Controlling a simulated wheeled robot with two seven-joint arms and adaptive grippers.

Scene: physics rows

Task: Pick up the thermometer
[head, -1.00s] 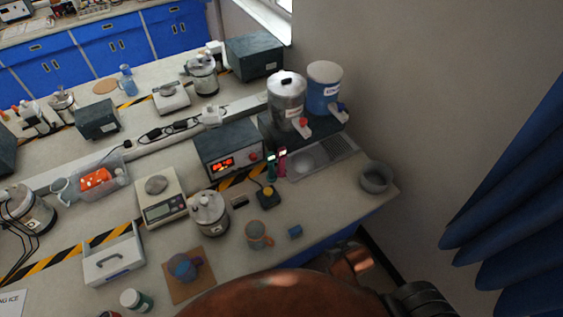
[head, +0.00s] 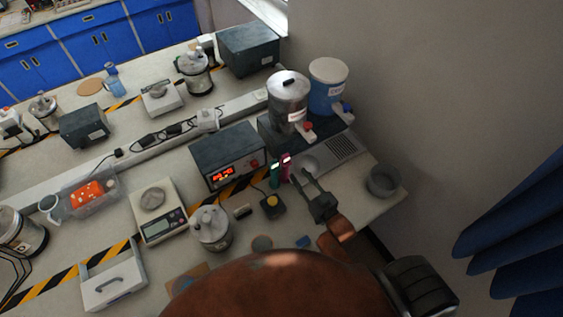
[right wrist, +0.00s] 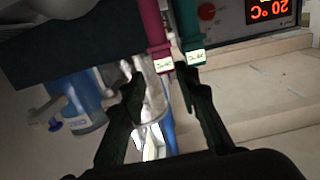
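Two upright, slim, pen-like devices stand side by side on the bench, a magenta one (head: 286,167) and a green one (head: 274,176); either could be the thermometer. In the right wrist view the magenta device (right wrist: 152,25) and the green device (right wrist: 189,28) hang from the top edge, each with a small pale panel. My right gripper (head: 302,174) is open and empty, just right of the magenta device in the head view. Its spread fingers also show in the right wrist view (right wrist: 160,75), with both devices near their tips. My left gripper is not in view.
A dark box with a red display (head: 227,157) stands behind and left of the devices. A steel urn (head: 287,100) and a blue container (head: 328,88) stand behind. A yellow-button switch (head: 272,206) lies in front. A grey bowl (head: 383,181) is at the right edge.

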